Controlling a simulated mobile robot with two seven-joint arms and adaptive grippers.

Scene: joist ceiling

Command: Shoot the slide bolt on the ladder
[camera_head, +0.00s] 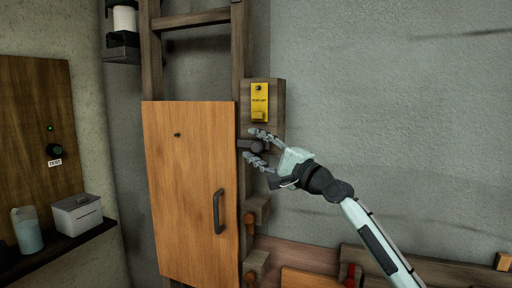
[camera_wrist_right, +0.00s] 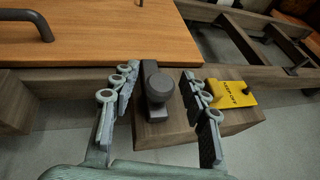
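The slide bolt is a dark grey bar with a round knob (camera_head: 252,145), at the right edge of the wooden panel that covers the ladder (camera_head: 239,50). In the right wrist view the bolt's knob (camera_wrist_right: 159,87) stands up from a wooden block, close to the panel's edge. My right gripper (camera_head: 262,147) is at the bolt. Its fingers are spread, one on each side of the knob, with gaps visible in the right wrist view (camera_wrist_right: 160,95). Whether the fingertips touch anything behind the knob cannot be told. My left gripper is not in view.
The orange wooden panel (camera_head: 185,180) has a dark handle (camera_head: 218,211). A yellow tag (camera_head: 260,100) hangs on the block just above the bolt. Brackets (camera_head: 256,210) stick out below. At left is a shelf (camera_head: 60,250) with a white box (camera_head: 77,214) and a jug (camera_head: 27,232).

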